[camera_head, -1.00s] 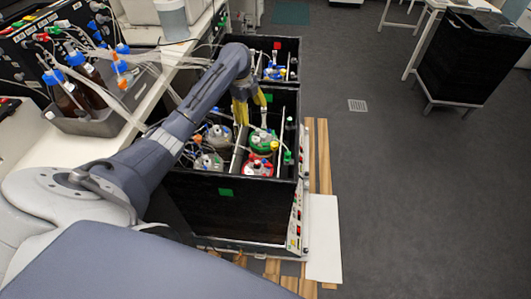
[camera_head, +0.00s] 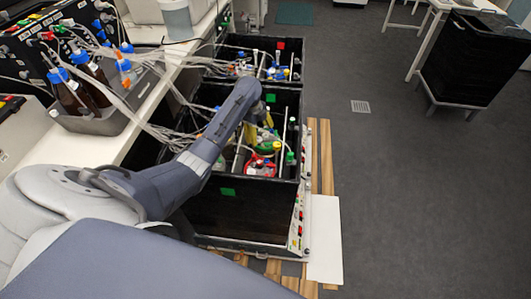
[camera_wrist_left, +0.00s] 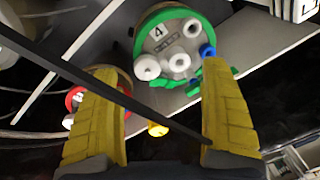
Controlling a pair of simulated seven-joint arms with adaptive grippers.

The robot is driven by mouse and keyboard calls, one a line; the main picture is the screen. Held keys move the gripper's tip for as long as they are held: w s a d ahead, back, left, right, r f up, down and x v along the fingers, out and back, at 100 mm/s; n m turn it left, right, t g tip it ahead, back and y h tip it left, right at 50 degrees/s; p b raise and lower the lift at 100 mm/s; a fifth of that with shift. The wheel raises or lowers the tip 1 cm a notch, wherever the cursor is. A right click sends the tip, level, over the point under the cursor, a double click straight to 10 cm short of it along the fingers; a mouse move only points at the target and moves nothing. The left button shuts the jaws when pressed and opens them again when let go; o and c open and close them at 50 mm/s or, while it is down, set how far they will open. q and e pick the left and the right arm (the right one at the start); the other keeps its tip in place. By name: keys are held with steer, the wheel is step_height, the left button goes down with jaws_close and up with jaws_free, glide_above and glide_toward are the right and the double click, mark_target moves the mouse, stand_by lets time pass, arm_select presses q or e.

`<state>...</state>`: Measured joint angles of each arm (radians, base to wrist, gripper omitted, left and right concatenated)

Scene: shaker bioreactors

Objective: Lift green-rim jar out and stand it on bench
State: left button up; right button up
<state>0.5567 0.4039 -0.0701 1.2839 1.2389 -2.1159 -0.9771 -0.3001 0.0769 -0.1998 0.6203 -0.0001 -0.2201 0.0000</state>
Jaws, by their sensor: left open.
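The green-rim jar (camera_wrist_left: 172,38) stands in the black box. In the left wrist view its lid carries a "4" label, white ports and a blue fitting. In the head view a bit of its green rim (camera_head: 267,144) shows below my gripper; the rest is mostly hidden. My left gripper (camera_wrist_left: 160,70) has its yellow fingers spread wide. The jar's lid lies beyond and between the fingertips, with no clear contact. In the head view the gripper (camera_head: 259,124) points down into the box. The right gripper is out of view.
The red-rim jar (camera_head: 260,167) sits in the same black box (camera_head: 240,215), close to the green one. Light rods divide the box. A second box (camera_head: 288,43) stands behind. Tubes run to the white bench (camera_head: 95,150) at left, which bears a grey bottle tray (camera_head: 105,122).

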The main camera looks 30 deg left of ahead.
mark_target(266, 147)
arm_select(q)
steer(key=shift+w+d+f, duration=0.15)
steer(key=shift+w+f, duration=0.05)
steer(key=shift+f, duration=0.95)
steer(key=shift+w+d+f, duration=0.1)
steer(key=shift+w+f, duration=0.1)
steer(key=shift+f, duration=0.95)
steer(key=shift+c, duration=0.2)
steer(key=c, duration=1.5)
steer(key=shift+w+r, duration=0.1)
